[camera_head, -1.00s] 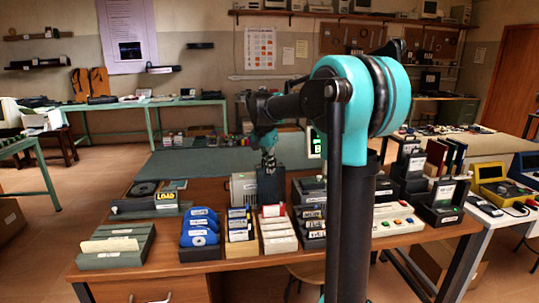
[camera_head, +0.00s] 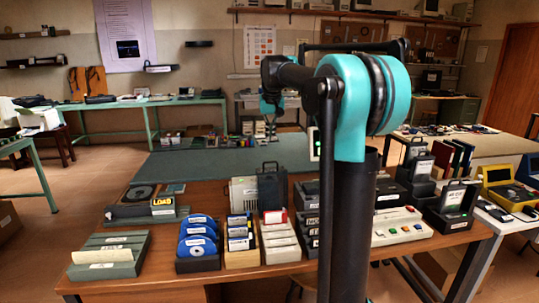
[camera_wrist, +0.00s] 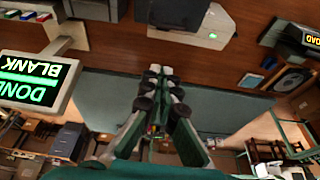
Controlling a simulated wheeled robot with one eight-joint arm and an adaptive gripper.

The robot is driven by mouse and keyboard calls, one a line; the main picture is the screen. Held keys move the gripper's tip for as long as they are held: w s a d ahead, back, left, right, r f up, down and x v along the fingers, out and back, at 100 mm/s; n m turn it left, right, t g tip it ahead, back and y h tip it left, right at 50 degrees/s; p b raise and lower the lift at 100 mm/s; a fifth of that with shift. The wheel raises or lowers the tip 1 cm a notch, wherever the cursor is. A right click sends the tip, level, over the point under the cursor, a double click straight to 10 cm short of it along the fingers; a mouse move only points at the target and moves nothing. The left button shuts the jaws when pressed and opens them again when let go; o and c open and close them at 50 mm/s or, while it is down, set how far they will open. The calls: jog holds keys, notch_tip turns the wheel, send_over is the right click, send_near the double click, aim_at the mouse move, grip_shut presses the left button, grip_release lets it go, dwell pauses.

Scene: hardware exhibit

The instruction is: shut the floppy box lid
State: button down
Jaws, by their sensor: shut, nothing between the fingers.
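A dark upright panel with a loop on top (camera_head: 272,188) stands behind the front row of disk boxes, next to a beige unit. It looks like a raised lid; the box under it is mostly hidden. A dark piece at the top edge of the wrist view (camera_wrist: 178,12) appears to be the same panel. Another dark box with a raised, labelled lid (camera_head: 452,207) stands at the right of the table. My gripper (camera_head: 270,106) is above and beyond the dark panel, apart from it. In the wrist view its fingers (camera_wrist: 160,72) are together and empty.
Blue disks in a box (camera_head: 198,246), a wooden box (camera_head: 241,258) and a box of white disks (camera_head: 280,257) fill the front. A beige unit (camera_head: 243,193) and a lit DONE BLANK screen (camera_wrist: 38,80) stand near. The green mat (camera_head: 220,163) behind looks clear. My arm hides part of the table.

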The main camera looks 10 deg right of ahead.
jog(key=shift+n, duration=0.3)
jog(key=shift+s+f, duration=0.15)
jog(key=shift+f, duration=4.25)
